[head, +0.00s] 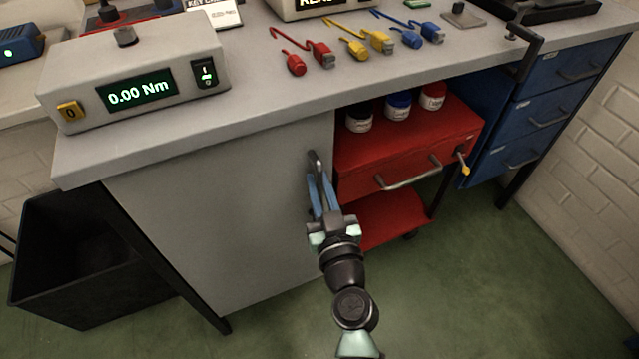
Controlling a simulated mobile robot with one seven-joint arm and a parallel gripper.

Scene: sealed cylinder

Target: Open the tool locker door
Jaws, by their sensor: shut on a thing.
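The tool locker door (225,215) is a plain grey panel under the workbench, left of the red tool cart. It looks shut or nearly so; its edge does not show clearly enough to tell. Its dark bar handle (312,158) stands upright near the door's upper right edge. My gripper (317,182) reaches up from below, with blue fingers shut on the handle. The fingers hide the handle's lower part.
A red tool cart (405,168) with several jars stands right of the door. Blue drawers (535,125) are farther right. A black bin (60,285) stands left. Green floor (470,290) is clear in front. A torque meter (135,90) sits on the bench.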

